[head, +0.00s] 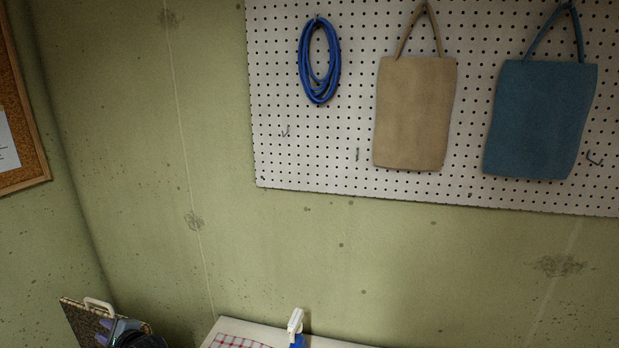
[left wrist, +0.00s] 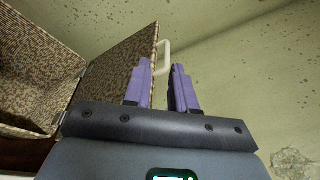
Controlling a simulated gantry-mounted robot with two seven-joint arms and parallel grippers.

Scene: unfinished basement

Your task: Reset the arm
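My left gripper (head: 104,331) shows at the bottom left of the head view, in front of a brown patterned lid. In the left wrist view its two purple fingers (left wrist: 161,66) are apart with a gap between them, and nothing is held. The raised lid (left wrist: 117,70) of an open patterned box (left wrist: 35,80) stands behind and left of the fingers. Its white handle (left wrist: 163,57) appears just beyond the fingertips. I cannot tell whether the fingers touch the lid. My right gripper is in neither view.
A white surface (head: 222,325) with a red checked cloth (head: 240,342) and a white-and-blue bottle top (head: 296,322) is at the bottom. A pegboard (head: 350,130) holds a blue coil (head: 303,60), a tan bag (head: 415,115) and a blue bag (head: 540,120).

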